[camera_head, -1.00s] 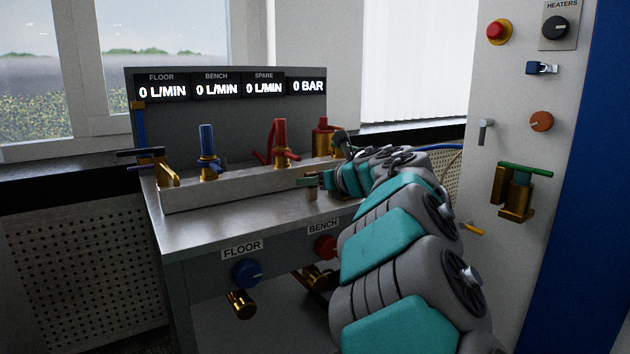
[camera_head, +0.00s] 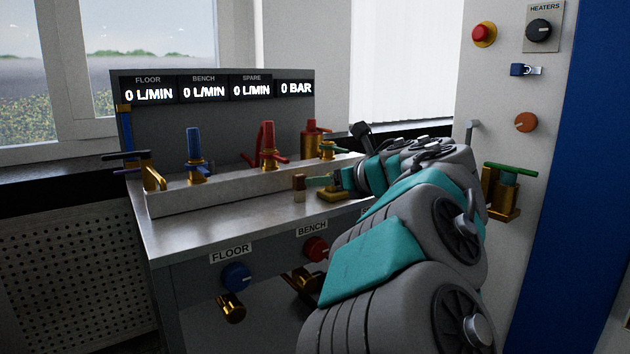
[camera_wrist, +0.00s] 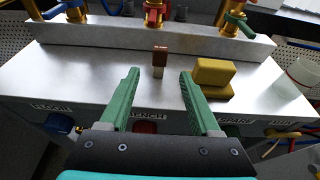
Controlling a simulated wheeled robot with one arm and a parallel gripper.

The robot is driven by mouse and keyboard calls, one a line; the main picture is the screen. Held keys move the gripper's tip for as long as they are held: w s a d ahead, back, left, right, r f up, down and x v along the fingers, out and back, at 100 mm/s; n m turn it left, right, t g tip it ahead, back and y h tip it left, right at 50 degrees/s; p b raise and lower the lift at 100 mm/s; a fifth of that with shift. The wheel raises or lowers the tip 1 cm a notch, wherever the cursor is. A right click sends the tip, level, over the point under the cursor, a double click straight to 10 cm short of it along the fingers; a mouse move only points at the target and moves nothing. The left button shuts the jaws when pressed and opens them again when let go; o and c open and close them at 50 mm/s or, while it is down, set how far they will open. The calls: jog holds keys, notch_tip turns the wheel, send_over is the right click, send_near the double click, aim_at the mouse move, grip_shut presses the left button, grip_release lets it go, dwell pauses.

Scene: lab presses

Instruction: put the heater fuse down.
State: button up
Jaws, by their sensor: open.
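The heater fuse, seemingly the small brown-topped piece with a pale lower part (camera_head: 299,183), stands upright on the metal bench top (camera_head: 210,235). In the wrist view the fuse (camera_wrist: 160,56) is just ahead of my fingertips, centred between their lines. My gripper (camera_wrist: 159,72) is open, with its two green fingers wide apart and nothing held. In the head view my gripper (camera_head: 320,181) is just right of the fuse, with a small gap visible.
A yellow block (camera_wrist: 214,74) on a base sits close to the right finger. A raised ledge with blue (camera_head: 194,148) and red (camera_head: 268,142) taps runs behind. The bench top left of the fuse is clear.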

jog(key=shift+v, duration=0.95)
jog(key=shift+o, duration=0.5)
jog(key=shift+s+r, duration=0.1)
jog(key=g, duration=0.1)
send_near(302, 181)
jog(key=shift+h, duration=0.4)
jog(key=x, duration=0.4)
jog(key=shift+s+a, duration=0.15)
jog(key=shift+a, duration=0.2)
jog(key=shift+x, duration=3.6)
jog(key=shift+d+r, duration=0.1)
jog(key=shift+d, duration=0.05)
jog(key=shift+c, duration=0.2)
grip_shut()
